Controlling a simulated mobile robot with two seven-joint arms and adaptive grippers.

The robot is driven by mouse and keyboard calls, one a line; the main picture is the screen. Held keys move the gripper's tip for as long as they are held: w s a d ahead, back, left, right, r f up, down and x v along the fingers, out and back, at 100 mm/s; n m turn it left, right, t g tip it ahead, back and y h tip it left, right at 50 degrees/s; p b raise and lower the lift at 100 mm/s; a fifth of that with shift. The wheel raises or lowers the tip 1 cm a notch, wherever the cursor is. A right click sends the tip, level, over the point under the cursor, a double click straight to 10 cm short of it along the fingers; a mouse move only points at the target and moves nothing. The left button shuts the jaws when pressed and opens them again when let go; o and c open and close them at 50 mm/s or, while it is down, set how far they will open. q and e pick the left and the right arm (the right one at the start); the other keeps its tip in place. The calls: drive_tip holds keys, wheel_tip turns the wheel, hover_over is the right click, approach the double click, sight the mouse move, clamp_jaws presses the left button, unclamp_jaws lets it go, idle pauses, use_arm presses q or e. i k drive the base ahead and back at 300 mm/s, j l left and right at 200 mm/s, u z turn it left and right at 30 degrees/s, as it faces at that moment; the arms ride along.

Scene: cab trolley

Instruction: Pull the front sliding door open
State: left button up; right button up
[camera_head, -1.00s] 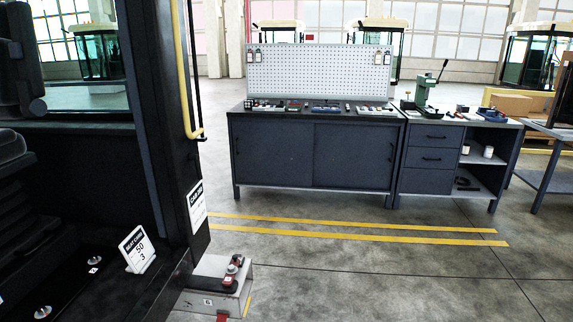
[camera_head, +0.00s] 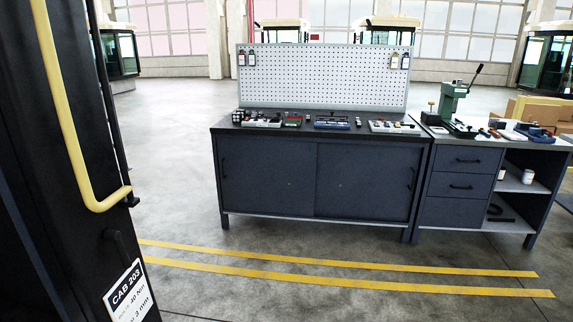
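A dark workbench cabinet (camera_head: 270,215) stands ahead in the head view, with two grey-blue sliding door panels. The left panel (camera_head: 268,180) has a dark vertical handle near its left edge. The right panel (camera_head: 365,183) has a dark handle (camera_head: 412,179) near its right edge. Both panels look shut, with no gap between them. Neither of my grippers shows in the view.
A black cab frame with a yellow handrail (camera_head: 75,140) and a CAB 203 sign (camera_head: 128,292) fills the left side. A drawer bench (camera_head: 462,185) adjoins the cabinet on the right. Yellow floor lines (camera_head: 330,264) cross the clear floor in front.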

sight(273, 177)
drive_tip(key=i+l, duration=0.1)
drive_tip(key=i, duration=1.5)
drive_tip(key=i+j, duration=0.15)
drive_tip(key=i, duration=0.4)
drive_tip(key=i+j, duration=0.15)
drive_tip(key=i, duration=0.4)
drive_tip(key=i+j, duration=0.15)
drive_tip(key=i, duration=0.4)
